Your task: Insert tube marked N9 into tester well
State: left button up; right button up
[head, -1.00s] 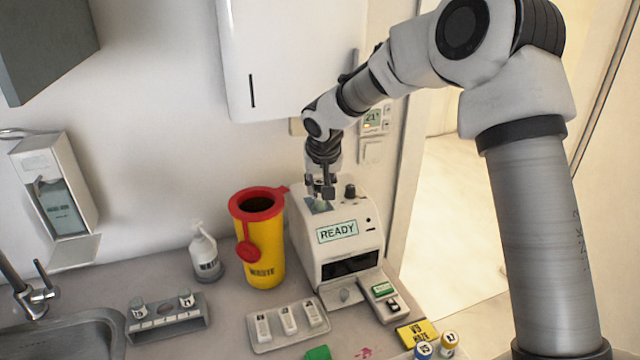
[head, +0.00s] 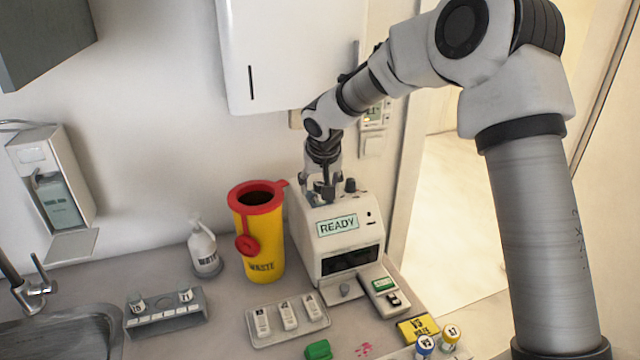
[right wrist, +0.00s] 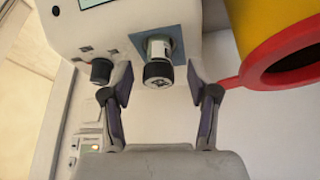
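The tester (head: 345,262) is a white box with a lit READY screen (head: 338,227). A tube with a black cap (right wrist: 158,72) stands in the square blue-grey well plate on top of the tester in the right wrist view. The mark on its cap is too small to read, so I cannot tell whether it is N9. My right gripper (right wrist: 160,95) is open, its two fingers spread to either side of the tube and apart from it. In the head view, my right gripper (head: 324,190) is over the tester's top and hides the tube. My left gripper is not in view.
A yellow waste bin (head: 258,240) with a red rim stands close left of the tester. A black knob (right wrist: 101,71) is on the tester's top. A rack (head: 166,315) with two capped vials, a cassette tray (head: 318,328) and a yellow card (head: 418,329) lie in front.

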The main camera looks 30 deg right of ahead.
jog(key=v, duration=1.2)
jog(key=shift+s+f, duration=0.1)
